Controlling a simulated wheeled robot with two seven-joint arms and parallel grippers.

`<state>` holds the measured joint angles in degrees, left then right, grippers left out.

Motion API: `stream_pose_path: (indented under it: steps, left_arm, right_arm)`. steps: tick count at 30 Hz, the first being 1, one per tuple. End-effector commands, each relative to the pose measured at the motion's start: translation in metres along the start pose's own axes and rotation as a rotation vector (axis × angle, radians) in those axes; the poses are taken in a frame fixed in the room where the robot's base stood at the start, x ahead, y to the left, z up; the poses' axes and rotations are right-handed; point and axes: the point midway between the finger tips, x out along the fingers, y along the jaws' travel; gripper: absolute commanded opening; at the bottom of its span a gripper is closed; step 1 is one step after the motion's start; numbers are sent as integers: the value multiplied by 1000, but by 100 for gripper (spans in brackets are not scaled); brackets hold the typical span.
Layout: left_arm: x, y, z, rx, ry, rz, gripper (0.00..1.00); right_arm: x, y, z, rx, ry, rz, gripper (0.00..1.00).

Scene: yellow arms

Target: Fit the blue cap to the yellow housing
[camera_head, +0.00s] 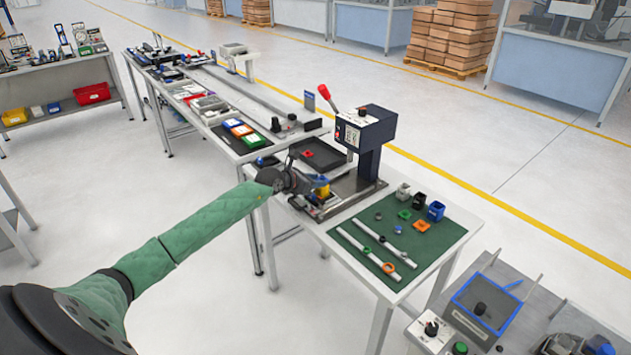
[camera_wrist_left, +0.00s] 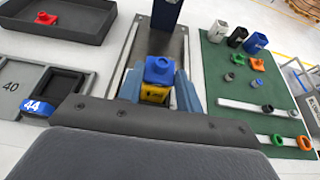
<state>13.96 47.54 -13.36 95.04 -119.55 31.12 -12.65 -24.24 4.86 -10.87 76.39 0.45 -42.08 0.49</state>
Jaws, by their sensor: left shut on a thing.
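The blue cap (camera_wrist_left: 159,70) is between the fingers of my left gripper (camera_wrist_left: 158,86) in the left wrist view. My left gripper is shut on the cap. The yellow housing (camera_wrist_left: 154,94) shows directly below the cap, on the press base. In the head view my left gripper (camera_head: 308,184) is beside the yellow housing (camera_head: 323,191), and the blue cap (camera_head: 320,180) shows just above it. I cannot tell whether the cap is fully seated. The fingers hide the sides of both parts. My right gripper is not in view.
A dark press (camera_head: 368,135) with a red-handled lever (camera_head: 326,93) stands just behind. A black tray (camera_head: 325,156) with a red part is beside it. A green mat (camera_head: 385,270) to the right carries several cups, rings and white rails.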

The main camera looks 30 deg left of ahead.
Motion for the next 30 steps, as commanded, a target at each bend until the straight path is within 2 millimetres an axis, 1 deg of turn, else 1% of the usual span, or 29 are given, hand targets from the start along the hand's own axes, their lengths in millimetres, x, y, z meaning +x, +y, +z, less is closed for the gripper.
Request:
stream_pose_path:
  steps: [4,17,18,20,21,30]
  left_arm:
    - [0,0,0,0,0,0,14]
    - [2,0,-4,0,0,0,14]
    - [2,0,-4,0,0,0,41]
    - [2,0,-4,0,0,0,53]
    - [2,0,-4,0,0,0,60]
    - [2,0,-4,0,0,0,60]
  right_arm:
    - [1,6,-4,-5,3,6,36]
    - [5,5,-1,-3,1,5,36]
    - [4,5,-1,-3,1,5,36]
    - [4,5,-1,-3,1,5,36]
    - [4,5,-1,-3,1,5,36]
    - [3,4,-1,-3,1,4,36]
